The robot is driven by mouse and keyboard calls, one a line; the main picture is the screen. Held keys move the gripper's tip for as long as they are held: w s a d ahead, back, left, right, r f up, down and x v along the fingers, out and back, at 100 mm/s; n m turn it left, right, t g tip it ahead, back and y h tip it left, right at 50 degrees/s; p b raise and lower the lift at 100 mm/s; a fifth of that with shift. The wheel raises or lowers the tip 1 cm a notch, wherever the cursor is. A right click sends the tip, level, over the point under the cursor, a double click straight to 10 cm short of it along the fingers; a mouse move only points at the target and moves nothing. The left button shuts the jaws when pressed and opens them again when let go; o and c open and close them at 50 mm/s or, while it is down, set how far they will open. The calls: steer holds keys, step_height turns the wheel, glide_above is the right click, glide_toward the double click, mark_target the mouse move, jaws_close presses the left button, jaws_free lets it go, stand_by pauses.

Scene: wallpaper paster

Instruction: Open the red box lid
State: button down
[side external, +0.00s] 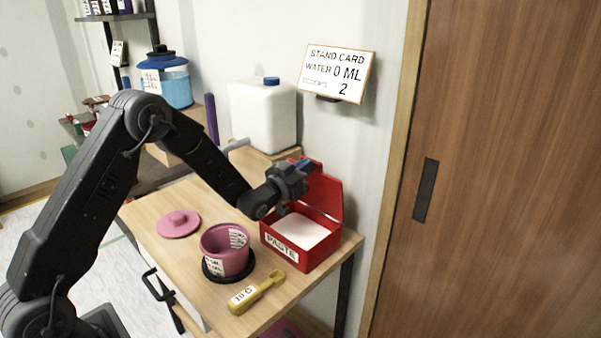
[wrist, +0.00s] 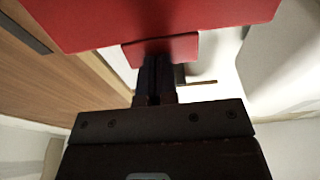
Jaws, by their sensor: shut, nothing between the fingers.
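The red box (side external: 290,258), labelled PASTE, stands on the right part of the wooden table with white contents showing inside. Its red lid (side external: 323,193) is raised upright at the back, so the box is open. In the wrist view the red lid (wrist: 160,22) fills the top, with a small red tab (wrist: 160,48) at its edge. My gripper (side external: 304,162) is at the lid's upper left part, above the box. In the wrist view its fingers (wrist: 155,70) are together with nothing between them, their tips close to the tab; I cannot tell whether they touch it.
On the table (side external: 165,250) are a pink pot (side external: 225,262) on a black ring, a pink lid (side external: 179,223) and a yellow scoop (side external: 257,292). A white jug (side external: 263,115) stands behind. A card (side external: 337,73) hangs on the wall. A wooden door (side external: 500,180) is at right.

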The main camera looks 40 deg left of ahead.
steer(key=shift+w+r, duration=0.2)
steer(key=shift+w, duration=0.35)
steer(key=shift+w+r, duration=0.15)
steer(key=shift+w, duration=0.4)
steer(key=s+d+r+g, duration=0.2)
steer(key=s+g, duration=0.3)
steer(key=s, duration=0.8)
steer(key=s+d+r+g, duration=0.3)
steer(key=s+g, duration=0.1)
steer(key=s, duration=1)
steer(key=s+d+r+g, duration=0.2)
steer(key=s+g, duration=0.3)
steer(key=s, duration=0.9)
steer(key=shift+s+d+r+g, duration=0.25)
steer(key=shift+d+r+g, duration=0.05)
steer(key=shift+r, duration=0.15)
